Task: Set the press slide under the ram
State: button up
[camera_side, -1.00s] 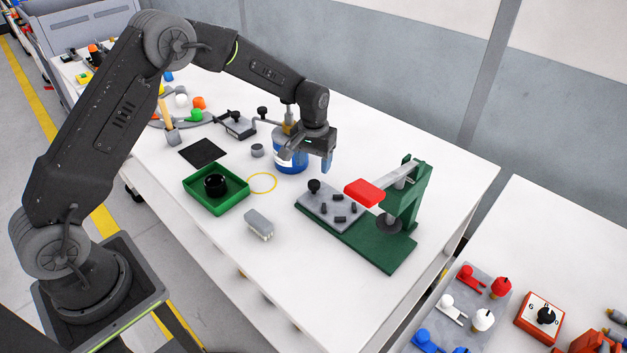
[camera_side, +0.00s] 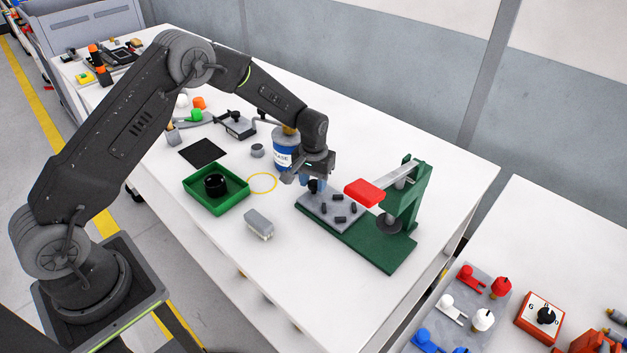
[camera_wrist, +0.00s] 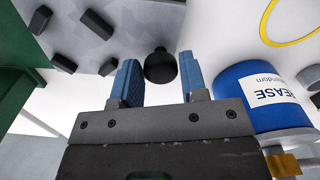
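The press slide (camera_side: 343,217) is a grey plate with several short black pegs and a black knob at its left end. It lies on the left part of the green press base (camera_side: 385,257), left of the ram. The ram (camera_side: 388,225) is a dark disc under the press frame with a red lever (camera_side: 362,192). My gripper (camera_side: 314,185) is at the knob end of the slide. In the wrist view the slide (camera_wrist: 110,22) is at the top, and the black knob (camera_wrist: 160,66) shows between the blue fingers of my open gripper (camera_wrist: 155,78), with gaps on both sides.
A blue grease can (camera_side: 282,152) stands close behind my gripper; it also shows in the wrist view (camera_wrist: 258,95). A green tray (camera_side: 217,206) with a black ring, a brush (camera_side: 258,224) and a yellow ring (camera_side: 262,183) lie left of the press. The table front is clear.

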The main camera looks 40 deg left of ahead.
grip_shut()
jog(key=d, duration=1.4)
jog(key=shift+d, duration=0.4)
jog(key=shift+o, duration=0.3)
grip_release()
jog(key=o, duration=0.3)
jog(key=shift+o, duration=0.2)
notch_tip(320, 180, up, 14)
